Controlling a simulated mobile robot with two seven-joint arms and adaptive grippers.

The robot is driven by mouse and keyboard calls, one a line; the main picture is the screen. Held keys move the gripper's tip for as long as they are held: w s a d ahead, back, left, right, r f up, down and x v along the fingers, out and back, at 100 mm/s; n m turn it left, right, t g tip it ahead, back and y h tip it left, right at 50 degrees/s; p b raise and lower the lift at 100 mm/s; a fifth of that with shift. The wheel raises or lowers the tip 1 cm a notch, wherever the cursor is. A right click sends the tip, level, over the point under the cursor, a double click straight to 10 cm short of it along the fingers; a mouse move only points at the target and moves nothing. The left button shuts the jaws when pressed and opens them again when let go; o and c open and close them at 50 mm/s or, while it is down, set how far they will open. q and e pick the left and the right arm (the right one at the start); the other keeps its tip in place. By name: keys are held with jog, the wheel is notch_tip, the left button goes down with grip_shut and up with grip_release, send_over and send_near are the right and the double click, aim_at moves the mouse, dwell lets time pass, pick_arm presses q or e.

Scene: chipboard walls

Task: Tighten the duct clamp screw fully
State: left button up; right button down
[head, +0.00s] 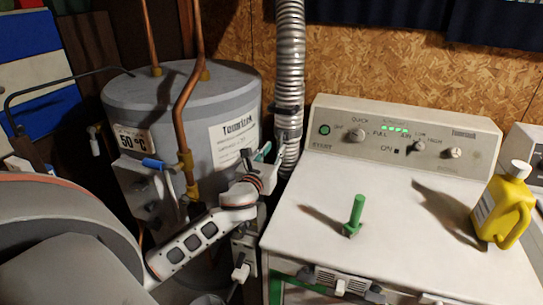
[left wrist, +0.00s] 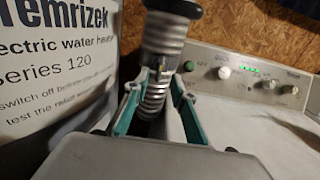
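The ribbed silver duct (head: 290,60) runs down the chipboard wall behind the dryer. A dark band (head: 287,108) sits around it, and a smoother grey collar lies below. In the left wrist view the duct (left wrist: 153,100) shows ahead, with a black band (left wrist: 174,8) at the top and a grey collar (left wrist: 163,45) under it. A small yellowish detail shows at the collar's lower edge; I cannot tell whether it is the clamp screw. My left gripper (head: 262,155) is beside the duct's lower part. Its teal-lined fingers (left wrist: 155,125) are apart, with nothing visibly held. My right gripper is not in view.
The grey water heater (head: 180,100) with copper pipes stands left of the duct. The white dryer (head: 400,240) is at right. A green-handled upright thing (head: 355,213) and a yellow jug (head: 507,208) stand on its top, which is otherwise clear.

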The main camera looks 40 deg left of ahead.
aim_at(280, 142)
pick_arm(q)
jog(key=x, duration=0.3)
jog(key=shift+w, duration=0.1)
jog(key=shift+x, duration=1.35)
jog(key=shift+w, duration=0.1)
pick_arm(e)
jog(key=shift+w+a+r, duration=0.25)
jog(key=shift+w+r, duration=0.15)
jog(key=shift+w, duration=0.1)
pick_arm(q)
jog(key=shift+p, duration=0.35)
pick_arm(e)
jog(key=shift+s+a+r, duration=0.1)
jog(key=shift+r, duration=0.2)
